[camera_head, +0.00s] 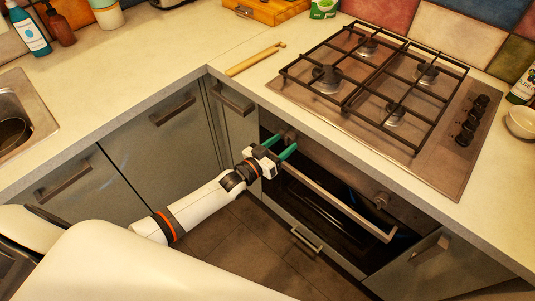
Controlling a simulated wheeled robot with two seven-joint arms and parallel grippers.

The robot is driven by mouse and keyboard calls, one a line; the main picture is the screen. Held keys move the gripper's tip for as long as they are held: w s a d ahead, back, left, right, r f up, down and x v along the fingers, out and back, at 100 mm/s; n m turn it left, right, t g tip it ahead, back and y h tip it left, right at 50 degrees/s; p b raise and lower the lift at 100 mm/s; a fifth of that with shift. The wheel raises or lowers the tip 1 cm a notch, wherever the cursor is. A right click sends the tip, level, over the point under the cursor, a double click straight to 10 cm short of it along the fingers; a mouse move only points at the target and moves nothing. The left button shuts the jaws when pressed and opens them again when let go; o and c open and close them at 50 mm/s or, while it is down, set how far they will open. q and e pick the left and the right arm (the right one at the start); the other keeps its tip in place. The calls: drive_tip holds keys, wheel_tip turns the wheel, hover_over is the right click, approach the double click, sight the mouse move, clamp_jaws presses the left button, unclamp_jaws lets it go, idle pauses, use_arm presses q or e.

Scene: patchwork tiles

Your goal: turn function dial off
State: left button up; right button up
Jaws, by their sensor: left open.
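The oven (330,215) is built in below the counter, with a control panel above its long handle. One round dial (290,134) sits at the panel's left end and another dial (382,200) sits toward its right end. I cannot tell from labels which one is the function dial. My left gripper (281,146) is open, its green fingertips pointing at the left dial and very close to it. Whether they touch it is unclear. The fingers hide part of the panel. My right gripper is not in view.
The oven handle (340,205) sticks out just below the panel. A gas hob (372,85) with black grates lies on the counter above. Cabinet doors with bar handles (172,110) flank the corner. The floor (245,240) in front of the oven looks clear.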

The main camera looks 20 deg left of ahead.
use_arm(q)
drive_tip(key=v, duration=1)
drive_tip(key=shift+s+a+b, duration=0.2)
drive_tip(key=shift+s+b, duration=0.1)
drive_tip(key=shift+s, duration=0.05)
